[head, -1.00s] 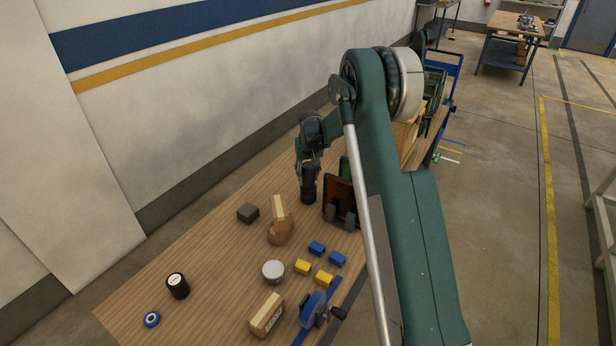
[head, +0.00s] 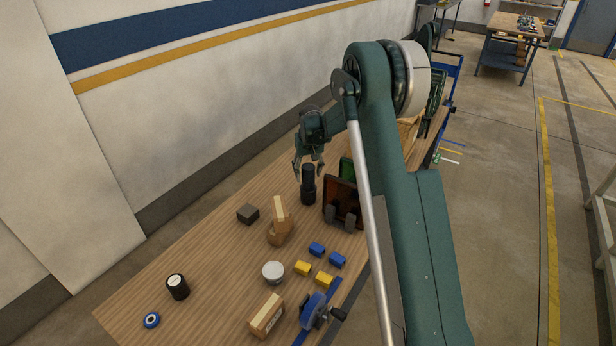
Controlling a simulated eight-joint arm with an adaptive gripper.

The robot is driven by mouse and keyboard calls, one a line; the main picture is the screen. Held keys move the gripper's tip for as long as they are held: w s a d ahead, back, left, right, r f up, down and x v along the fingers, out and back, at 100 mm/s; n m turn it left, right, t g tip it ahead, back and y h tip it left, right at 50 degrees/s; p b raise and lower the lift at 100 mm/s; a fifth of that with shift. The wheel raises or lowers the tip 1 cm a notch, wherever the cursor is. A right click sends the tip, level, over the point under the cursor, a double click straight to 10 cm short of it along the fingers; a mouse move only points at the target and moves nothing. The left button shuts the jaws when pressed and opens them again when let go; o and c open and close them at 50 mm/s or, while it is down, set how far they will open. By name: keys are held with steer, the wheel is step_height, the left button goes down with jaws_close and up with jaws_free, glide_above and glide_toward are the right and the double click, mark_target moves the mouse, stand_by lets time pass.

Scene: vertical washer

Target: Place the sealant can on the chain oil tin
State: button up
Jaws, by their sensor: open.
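A slim dark can (head: 308,173), seemingly the sealant can, stands upright on a slightly wider dark tin (head: 308,196), seemingly the chain oil tin, on the wooden table. No labels on them can be read, and the join between the two is hard to make out. My gripper (head: 308,169) is open, its fingers pointing down at the top of the slim can, one on each side. It is too small in view to tell whether a finger touches the can.
A brown bin (head: 341,201) stands close to the right of the stack. A dark block (head: 248,213), a tan box (head: 280,212), a grey-white round tin (head: 273,272), a black can (head: 177,286) and several blue and yellow pieces lie nearer. The table's left part is mostly free.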

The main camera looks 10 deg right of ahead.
steer(key=r, duration=0.3)
steer(key=s+r, duration=0.1)
steer(key=r, duration=0.5)
steer(key=shift+s+r, duration=0.15)
steer(key=shift+s, duration=0.05)
stand_by(0.4)
steer(key=shift+s+r, duration=0.35)
steer(key=shift+r, duration=0.15)
steer(key=s+a+r+t, duration=0.1)
steer(key=s+r, duration=1)
steer(key=s, duration=0.3)
steer(key=s+r+t, duration=0.2)
steer(key=s+r, duration=0.8)
steer(key=s, duration=0.4)
steer(key=s+f+t, duration=0.1)
steer(key=s+f, duration=0.1)
steer(key=s, duration=1.3)
steer(key=s+f+t, duration=0.1)
steer(key=s+f, duration=0.1)
steer(key=s, duration=1.3)
steer(key=shift+a+f, duration=0.15)
steer(key=shift+a, duration=0.25)
